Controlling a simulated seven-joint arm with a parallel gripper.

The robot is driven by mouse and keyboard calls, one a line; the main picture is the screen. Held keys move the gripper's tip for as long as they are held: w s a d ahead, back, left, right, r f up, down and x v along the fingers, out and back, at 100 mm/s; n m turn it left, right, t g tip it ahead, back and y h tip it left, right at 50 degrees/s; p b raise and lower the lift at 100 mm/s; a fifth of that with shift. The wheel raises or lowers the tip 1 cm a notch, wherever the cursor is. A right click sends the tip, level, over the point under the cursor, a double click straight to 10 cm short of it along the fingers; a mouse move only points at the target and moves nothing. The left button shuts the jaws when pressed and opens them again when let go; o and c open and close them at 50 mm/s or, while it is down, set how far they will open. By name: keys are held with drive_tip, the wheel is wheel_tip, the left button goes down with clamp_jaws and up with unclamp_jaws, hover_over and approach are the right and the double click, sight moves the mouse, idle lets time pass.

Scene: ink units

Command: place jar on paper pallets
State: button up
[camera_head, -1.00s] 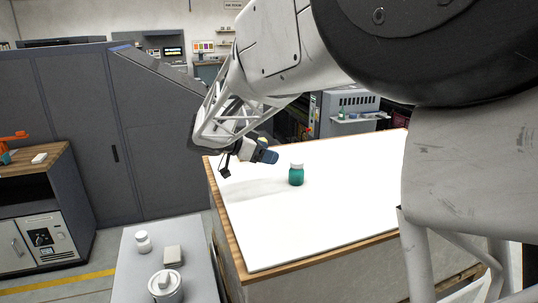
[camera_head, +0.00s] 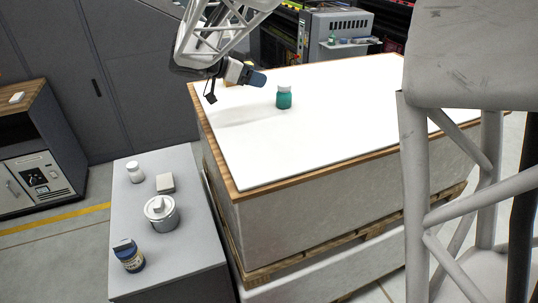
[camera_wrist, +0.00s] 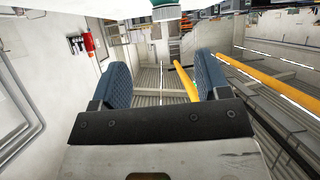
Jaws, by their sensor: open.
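A teal jar with a white lid (camera_head: 284,99) stands upright on the white top of the paper pallet (camera_head: 300,135), toward its far left part. My gripper (camera_head: 257,79) is just left of and beyond the jar in the head view, above the paper, with a small gap between them. In the wrist view my gripper (camera_wrist: 162,80) has its two blue fingers wide apart with nothing between them. A white lid with a strip of teal, which looks like the jar (camera_wrist: 166,12), is cut off at that view's top edge.
The paper around the teal jar is mostly clear. Cabinets stand behind.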

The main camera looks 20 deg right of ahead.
drive_tip(key=s+a+f+n+y, duration=0.1)
drive_tip(key=s+n+y, duration=0.2)
drive_tip(key=s, duration=0.6)
drive_tip(key=s+a+f+n+y, duration=0.1)
drive_tip(key=s+n+y, duration=0.2)
drive_tip(key=s, duration=0.6)
drive_tip(key=s+a+f+n+y, duration=0.1)
drive_tip(key=s+f+n+y, duration=0.1)
drive_tip(key=s+n, duration=0.4)
drive_tip(key=shift+s+a+y, duration=0.2)
drive_tip(key=shift+s+y, duration=0.5)
drive_tip(key=shift+s, duration=1.05)
drive_tip(key=s+a+f+n+t+y, duration=0.1)
drive_tip(key=s+a+f+n+y, duration=0.2)
drive_tip(key=s, duration=0.5)
drive_tip(key=shift+s+a+n+t, duration=0.15)
drive_tip(key=shift+a+n+t, duration=0.2)
drive_tip(key=shift+n, duration=0.45)
